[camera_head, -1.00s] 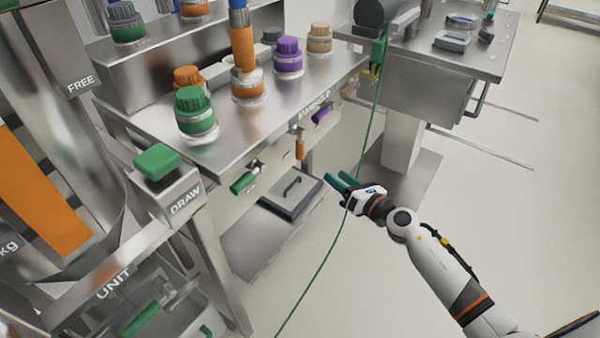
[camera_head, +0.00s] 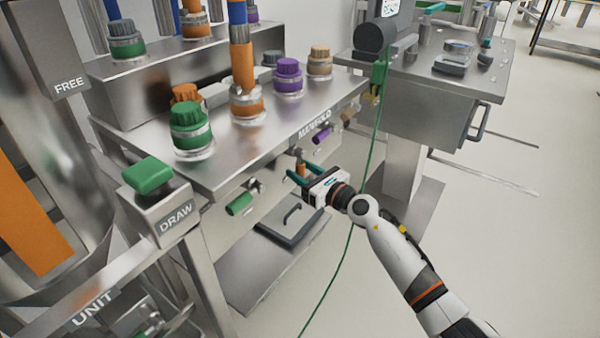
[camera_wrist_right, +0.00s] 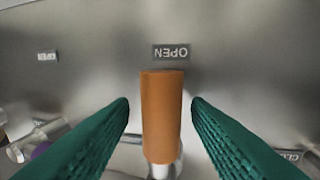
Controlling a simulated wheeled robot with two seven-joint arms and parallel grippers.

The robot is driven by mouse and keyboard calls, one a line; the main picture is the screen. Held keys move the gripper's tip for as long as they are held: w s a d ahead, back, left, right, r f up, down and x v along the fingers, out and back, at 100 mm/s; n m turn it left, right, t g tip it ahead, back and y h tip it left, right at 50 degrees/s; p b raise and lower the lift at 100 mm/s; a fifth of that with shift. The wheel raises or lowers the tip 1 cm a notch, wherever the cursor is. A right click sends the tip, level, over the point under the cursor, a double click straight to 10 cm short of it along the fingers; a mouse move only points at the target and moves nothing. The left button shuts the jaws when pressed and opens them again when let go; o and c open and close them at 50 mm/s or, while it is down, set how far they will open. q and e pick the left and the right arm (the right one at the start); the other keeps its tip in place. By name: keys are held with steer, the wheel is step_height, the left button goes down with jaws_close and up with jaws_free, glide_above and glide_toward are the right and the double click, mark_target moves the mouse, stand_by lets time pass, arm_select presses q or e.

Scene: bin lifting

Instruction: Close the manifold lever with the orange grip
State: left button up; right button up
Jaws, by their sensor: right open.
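In the head view the orange grip (camera_head: 301,169) is small and partly hidden by my right gripper, on the front of the manifold bench (camera_head: 316,122). My right gripper (camera_head: 296,174) is open, its two teal fingers on either side of the orange grip. In the wrist view the fingers (camera_wrist_right: 160,112) stand left and right of the grip, with a visible gap on each side. My left gripper is not in view.
A green-grip lever (camera_head: 239,204) is to the left and a purple-grip lever (camera_head: 322,135) to the right. A green hose (camera_head: 352,228) hangs behind my right arm. Capped bottles stand on the bench top.

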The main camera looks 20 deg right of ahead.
steer(key=shift+w+a, duration=0.3)
steer(key=shift+w, duration=0.15)
jaws_close()
steer(key=shift+r, duration=0.1)
